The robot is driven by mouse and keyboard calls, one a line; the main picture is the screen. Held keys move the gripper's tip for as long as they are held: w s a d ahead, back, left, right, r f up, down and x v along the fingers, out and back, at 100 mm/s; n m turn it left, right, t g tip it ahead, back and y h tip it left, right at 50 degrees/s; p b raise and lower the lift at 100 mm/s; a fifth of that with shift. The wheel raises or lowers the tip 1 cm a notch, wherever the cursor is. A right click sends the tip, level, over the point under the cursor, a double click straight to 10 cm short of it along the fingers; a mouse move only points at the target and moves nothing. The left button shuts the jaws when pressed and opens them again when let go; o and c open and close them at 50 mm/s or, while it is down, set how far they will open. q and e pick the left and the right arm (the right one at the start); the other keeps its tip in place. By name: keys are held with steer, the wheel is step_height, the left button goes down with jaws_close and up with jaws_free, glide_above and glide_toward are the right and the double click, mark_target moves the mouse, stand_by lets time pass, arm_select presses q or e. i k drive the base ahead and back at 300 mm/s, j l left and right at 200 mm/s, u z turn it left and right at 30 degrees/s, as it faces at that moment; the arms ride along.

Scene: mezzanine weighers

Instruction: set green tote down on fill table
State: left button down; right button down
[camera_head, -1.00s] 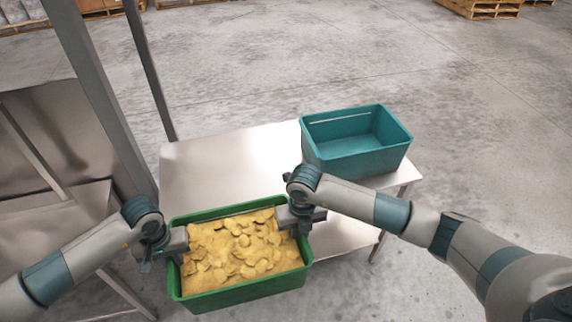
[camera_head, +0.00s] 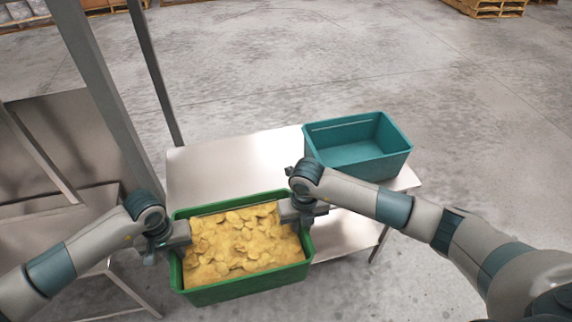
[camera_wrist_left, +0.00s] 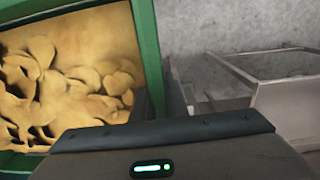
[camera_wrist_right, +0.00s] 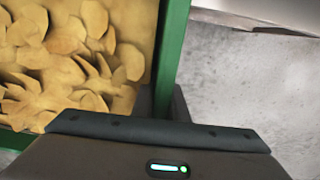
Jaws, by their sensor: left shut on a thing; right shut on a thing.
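The green tote (camera_head: 245,289) is full of yellow chip-like pieces (camera_head: 240,243). It is held in front of the near edge of the fill table (camera_head: 215,168), a steel table whose top shows behind it. My left gripper (camera_head: 178,236) is shut on the tote's left wall, and my right gripper (camera_head: 297,212) is shut on its right wall. The tote's green wall also shows in the left wrist view (camera_wrist_left: 148,45) and the right wrist view (camera_wrist_right: 172,45). The tote's underside is hidden.
An empty teal tote (camera_head: 358,153) stands on the right end of the table. The tabletop left of it is bare. A grey upright post (camera_head: 155,75) rises at the table's left, beside steel structure (camera_head: 60,140). Concrete floor is open beyond.

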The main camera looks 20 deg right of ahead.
mark_target(231, 191)
steer(key=i, duration=0.95)
